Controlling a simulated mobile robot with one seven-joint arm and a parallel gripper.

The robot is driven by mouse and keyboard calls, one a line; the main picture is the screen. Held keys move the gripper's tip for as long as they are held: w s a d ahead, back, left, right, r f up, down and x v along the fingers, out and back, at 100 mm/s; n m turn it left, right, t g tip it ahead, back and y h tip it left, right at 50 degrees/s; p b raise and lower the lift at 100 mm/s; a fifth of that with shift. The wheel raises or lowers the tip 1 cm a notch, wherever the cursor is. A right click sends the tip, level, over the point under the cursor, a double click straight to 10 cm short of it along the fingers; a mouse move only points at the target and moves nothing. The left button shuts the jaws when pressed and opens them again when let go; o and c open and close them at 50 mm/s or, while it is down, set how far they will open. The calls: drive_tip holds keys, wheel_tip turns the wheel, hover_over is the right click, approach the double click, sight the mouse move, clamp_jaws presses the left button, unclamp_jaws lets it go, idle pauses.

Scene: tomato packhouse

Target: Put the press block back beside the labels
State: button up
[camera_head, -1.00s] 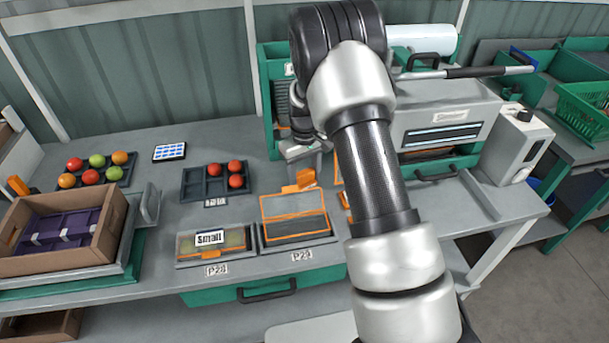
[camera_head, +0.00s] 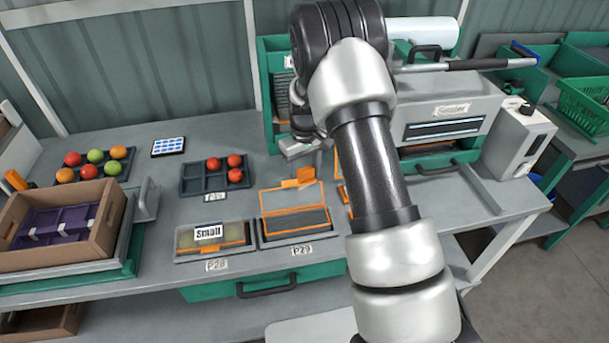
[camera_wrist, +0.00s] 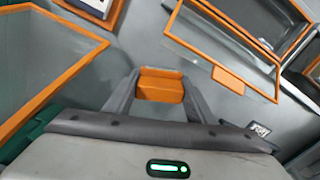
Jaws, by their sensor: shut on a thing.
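My gripper (camera_wrist: 160,100) is shut on an orange block, the press block (camera_wrist: 160,84), which sits between the two grey fingers in the wrist view. In the head view the press block (camera_head: 304,175) shows just behind the orange-framed tray marked P29 (camera_head: 295,223). Whether it touches the bench cannot be told. My arm hides part of the bench to its right. A small sheet with blue-and-white marks, perhaps the labels (camera_head: 168,147), lies at the back of the bench, left of my gripper.
A tray marked P28 with a "Small" card (camera_head: 208,232) stands left of P29. A dark tray with red tomatoes (camera_head: 202,188) is behind it. A cardboard box (camera_head: 95,225) stands at the left, a grey sealing machine (camera_head: 450,115) at the right. Bare bench lies around the sheet.

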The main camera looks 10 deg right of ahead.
drive_tip(key=shift+f, duration=0.3)
drive_tip(key=o, duration=1)
drive_tip(key=shift+c, duration=0.2)
drive_tip(key=c, duration=0.3)
drive_tip(key=shift+r, duration=0.1)
drive_tip(key=shift+r+p, duration=1.8)
drive_tip(key=shift+r, duration=1.65)
